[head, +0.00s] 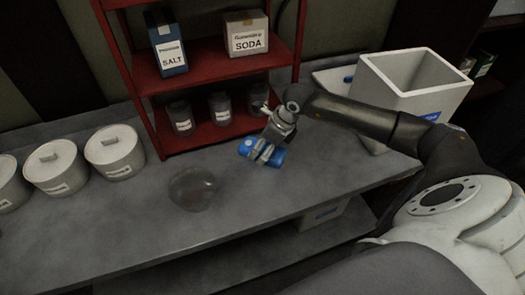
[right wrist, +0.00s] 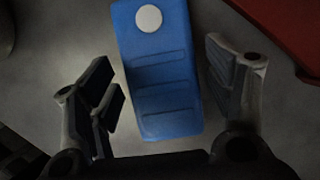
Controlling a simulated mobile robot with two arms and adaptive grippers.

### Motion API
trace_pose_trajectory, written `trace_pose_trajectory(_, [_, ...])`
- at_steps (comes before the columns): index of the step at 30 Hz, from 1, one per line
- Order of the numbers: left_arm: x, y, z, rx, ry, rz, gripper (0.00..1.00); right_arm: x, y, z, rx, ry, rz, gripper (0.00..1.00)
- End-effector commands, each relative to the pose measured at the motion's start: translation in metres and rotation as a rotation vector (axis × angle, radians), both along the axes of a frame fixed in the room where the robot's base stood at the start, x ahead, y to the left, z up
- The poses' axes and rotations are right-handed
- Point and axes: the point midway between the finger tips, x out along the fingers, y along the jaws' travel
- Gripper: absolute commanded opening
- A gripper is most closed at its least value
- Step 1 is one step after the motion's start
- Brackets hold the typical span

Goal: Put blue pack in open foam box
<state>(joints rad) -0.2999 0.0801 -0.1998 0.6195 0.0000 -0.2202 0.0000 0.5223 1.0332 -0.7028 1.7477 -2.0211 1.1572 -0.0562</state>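The blue pack (head: 277,158) lies on the grey counter in front of the red shelf. In the right wrist view the blue pack (right wrist: 155,75) has ridges and a white round cap. My right gripper (head: 263,151) is over the pack, with a finger on each side. In the right wrist view the gripper (right wrist: 163,95) is open, with small gaps between the fingers and the pack. The open white foam box (head: 448,98) stands at the right end of the counter, behind my right arm. Its inner floor is partly hidden. My left gripper is not in view.
The red shelf (head: 131,62) holds a salt pack (head: 168,50), a soda box (head: 247,40) and several jars. A clear round bowl (head: 193,189) is left of the pack. White lidded tubs (head: 115,152) stand at left. The front of the counter is clear.

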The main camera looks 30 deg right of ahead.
Motion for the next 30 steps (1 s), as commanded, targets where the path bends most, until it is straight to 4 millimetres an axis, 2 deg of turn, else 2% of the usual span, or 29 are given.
trace_pose_trajectory(1, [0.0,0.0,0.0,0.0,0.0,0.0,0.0,0.0,0.0,0.0,0.0,0.0,0.0,0.63])
trace_pose_trajectory(9, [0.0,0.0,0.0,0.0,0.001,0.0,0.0,0.0,0.0,0.001,0.0,0.0,0.0,0.28])
trace_pose_trajectory(10, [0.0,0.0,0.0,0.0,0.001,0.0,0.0,0.001,0.0,0.001,0.0,-0.002,0.0,0.27])
trace_pose_trajectory(11, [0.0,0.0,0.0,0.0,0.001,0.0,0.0,0.001,0.0,0.002,0.0,-0.002,0.0,0.22])
trace_pose_trajectory(20, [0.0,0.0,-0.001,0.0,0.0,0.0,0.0,0.001,0.0,0.006,0.0,-0.004,0.0,0.22])
trace_pose_trajectory(26, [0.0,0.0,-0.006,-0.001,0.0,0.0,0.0,0.002,0.0,0.029,-0.001,-0.006,0.002,0.22])
trace_pose_trajectory(30, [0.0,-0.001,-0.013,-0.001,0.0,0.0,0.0,-0.013,0.01,0.05,-0.002,-0.006,0.006,0.22])
